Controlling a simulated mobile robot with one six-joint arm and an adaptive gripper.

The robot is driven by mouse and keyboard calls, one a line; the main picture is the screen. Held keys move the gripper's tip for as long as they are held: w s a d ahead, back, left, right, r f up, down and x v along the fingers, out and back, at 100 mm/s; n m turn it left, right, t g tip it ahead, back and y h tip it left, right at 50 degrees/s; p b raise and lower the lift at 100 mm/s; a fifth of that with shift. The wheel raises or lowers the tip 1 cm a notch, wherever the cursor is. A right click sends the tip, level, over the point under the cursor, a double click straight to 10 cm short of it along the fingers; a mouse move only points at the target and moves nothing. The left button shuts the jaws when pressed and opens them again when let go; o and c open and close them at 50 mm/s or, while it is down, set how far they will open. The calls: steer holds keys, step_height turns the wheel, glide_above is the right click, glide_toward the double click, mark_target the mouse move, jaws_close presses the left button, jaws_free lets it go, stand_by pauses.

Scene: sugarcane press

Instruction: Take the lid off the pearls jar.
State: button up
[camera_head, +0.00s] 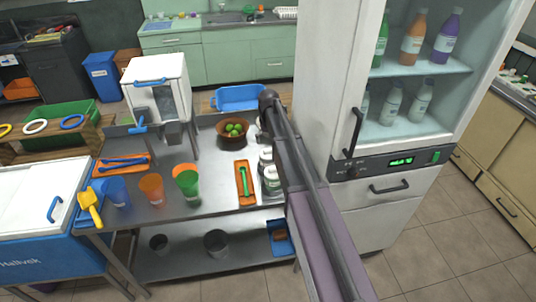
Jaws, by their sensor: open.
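Several small white jars stand at the right end of the steel table, close against my arm. One jar (271,181) is nearest the front, and another jar (265,157) stands just behind it. My arm partly covers them on their right side. Their labels are too small to read, so I cannot tell which is the pearls jar or make out its lid clearly. My dark arm reaches up from the bottom right to beside the table's right end. My gripper does not show; the arm hides that area.
Left of the jars lie an orange tray with a green tool (244,182) and a brown bowl of limes (233,130). Coloured cups (187,184) stand further left. A tall fridge (345,130) rises close to the right of my arm. A blue tub (240,98) is behind.

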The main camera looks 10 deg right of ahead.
mark_target(268, 149)
steer(key=shift+w+f+b, duration=0.15)
steer(key=shift+f+b, duration=2.4)
steer(key=shift+f, duration=0.05)
steer(key=shift+c, duration=0.2)
steer(key=c, duration=0.9)
